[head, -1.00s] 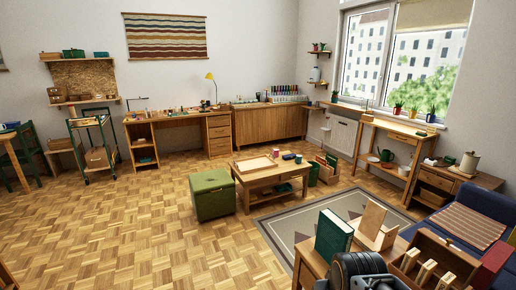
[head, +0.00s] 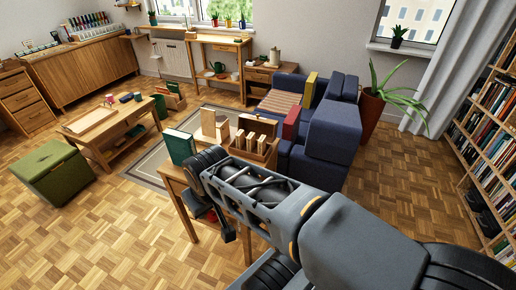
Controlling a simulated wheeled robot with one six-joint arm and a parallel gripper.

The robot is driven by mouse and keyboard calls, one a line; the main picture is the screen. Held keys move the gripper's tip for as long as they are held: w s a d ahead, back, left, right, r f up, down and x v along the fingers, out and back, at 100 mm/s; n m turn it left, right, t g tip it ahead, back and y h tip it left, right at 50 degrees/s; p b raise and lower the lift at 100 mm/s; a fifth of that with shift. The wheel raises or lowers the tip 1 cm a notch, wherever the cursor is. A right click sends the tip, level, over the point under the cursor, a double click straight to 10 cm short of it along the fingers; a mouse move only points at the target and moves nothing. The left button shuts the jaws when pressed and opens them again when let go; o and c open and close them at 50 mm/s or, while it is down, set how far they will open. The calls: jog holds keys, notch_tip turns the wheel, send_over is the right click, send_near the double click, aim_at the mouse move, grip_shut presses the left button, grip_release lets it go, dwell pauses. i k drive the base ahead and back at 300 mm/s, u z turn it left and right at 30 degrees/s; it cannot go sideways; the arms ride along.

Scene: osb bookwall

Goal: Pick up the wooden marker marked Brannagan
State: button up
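Several pale wooden markers (head: 251,141) stand in a brown wooden box (head: 272,151) on a small wooden table (head: 172,176). Any lettering on them is too small to read, so I cannot tell which one is marked Brannagan. My arm reaches across the front of the table from the lower right and hides much of its top. A dark end part that appears to be my gripper (head: 228,234) hangs low in front of the table, apart from the box. Its fingers are too small and dark to tell open from shut.
A green book (head: 180,146) and a pale wooden block (head: 214,127) stand on the table beside the box. A blue sofa (head: 336,132) is behind it to the right. A bookcase (head: 485,135) lines the right wall. The parquet at lower left is clear.

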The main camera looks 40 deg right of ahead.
aim_at(250, 138)
jog(key=z, duration=0.65)
jog(key=i, duration=0.35)
jog(key=z, duration=0.5)
